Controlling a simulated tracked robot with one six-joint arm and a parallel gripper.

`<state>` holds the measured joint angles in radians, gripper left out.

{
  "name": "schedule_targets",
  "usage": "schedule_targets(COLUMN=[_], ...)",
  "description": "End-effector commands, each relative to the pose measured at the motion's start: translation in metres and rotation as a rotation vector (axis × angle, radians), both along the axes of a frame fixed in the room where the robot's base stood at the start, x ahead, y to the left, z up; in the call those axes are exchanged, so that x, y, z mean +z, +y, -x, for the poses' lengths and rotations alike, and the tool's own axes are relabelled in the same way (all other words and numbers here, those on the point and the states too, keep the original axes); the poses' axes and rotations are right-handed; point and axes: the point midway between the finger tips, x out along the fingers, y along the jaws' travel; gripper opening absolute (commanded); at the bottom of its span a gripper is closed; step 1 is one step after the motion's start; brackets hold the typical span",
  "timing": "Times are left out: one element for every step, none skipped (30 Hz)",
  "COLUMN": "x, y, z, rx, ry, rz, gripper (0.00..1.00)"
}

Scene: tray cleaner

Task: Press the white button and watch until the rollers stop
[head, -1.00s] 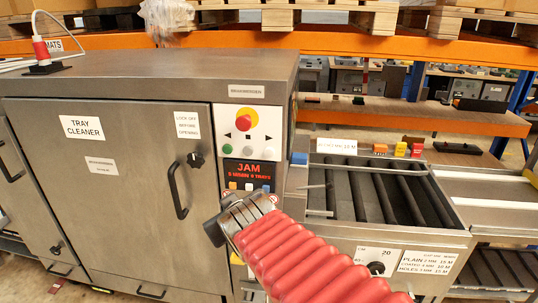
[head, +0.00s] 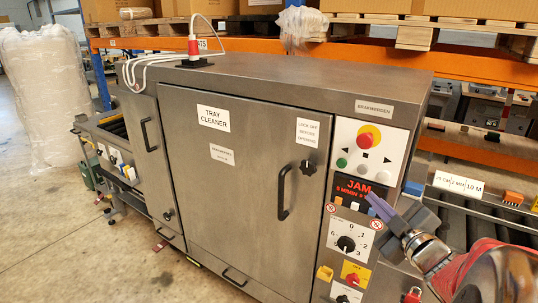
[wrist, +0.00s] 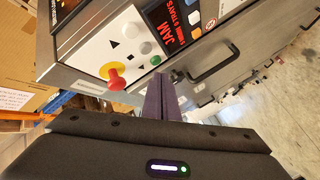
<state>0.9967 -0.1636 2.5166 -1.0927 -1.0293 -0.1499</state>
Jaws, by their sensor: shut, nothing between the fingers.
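The control panel (head: 366,150) on the steel tray cleaner has a red knob on a yellow disc (head: 368,137), two black arrows and a row of round buttons. A green button (head: 341,163) is at the row's left and a pale, whitish button (head: 377,172) at its right. The panel also shows in the wrist view (wrist: 112,42). A display (head: 358,189) below reads JAM. My gripper (head: 373,201) is shut and empty, its purple fingers in front of the display's lower right; I see no contact. Dark rollers (head: 487,228) show at right, partly hidden by my arm; motion cannot be told.
A door handle (head: 284,192) juts out left of the panel. Below the display are a black dial (head: 346,244) and a red knob on yellow (head: 352,278). Open floor (head: 60,220) lies at left.

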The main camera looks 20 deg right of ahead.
Motion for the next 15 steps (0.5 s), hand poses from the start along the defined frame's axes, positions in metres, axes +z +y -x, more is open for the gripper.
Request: schedule_targets(x=[-0.0011, -0.0012, -0.0008, -0.0008, -0.0007, -0.0007, -0.0007, -0.0006, -0.0006, -0.0006, -0.0006, -0.0006, -0.0006, -0.0006, -0.0006], y=[-0.0024, -0.0027, -0.0026, -0.0027, -0.0028, -0.0029, -0.0030, -0.0032, -0.0033, -0.0035, -0.0036, -0.0037, -0.0039, -0.0042, -0.0046], z=[0.0036, 0.0049, 0.0061, 0.0067, 0.0072, 0.0075, 0.0076, 0.0077, 0.0079, 0.0079, 0.0080, 0.0080, 0.0080, 0.0080, 0.0077], rx=[0.007, 0.012, 0.017, 0.020, 0.021, 0.021, 0.020, 0.020, 0.019, 0.018, 0.018, 0.017, 0.017, 0.017, 0.017], ry=[-0.004, -0.006, -0.009, -0.010, -0.010, -0.010, -0.011, -0.010, -0.010, -0.011, -0.011, -0.010, -0.011, -0.011, -0.011], rz=[0.009, 0.014, 0.019, 0.022, 0.023, 0.024, 0.024, 0.024, 0.024, 0.023, 0.023, 0.023, 0.023, 0.023, 0.022], gripper=[0.00, 0.00, 0.00, 0.00, 0.00, 0.00, 0.00, 0.00, 0.00, 0.00, 0.00, 0.00, 0.00, 0.00, 0.00])
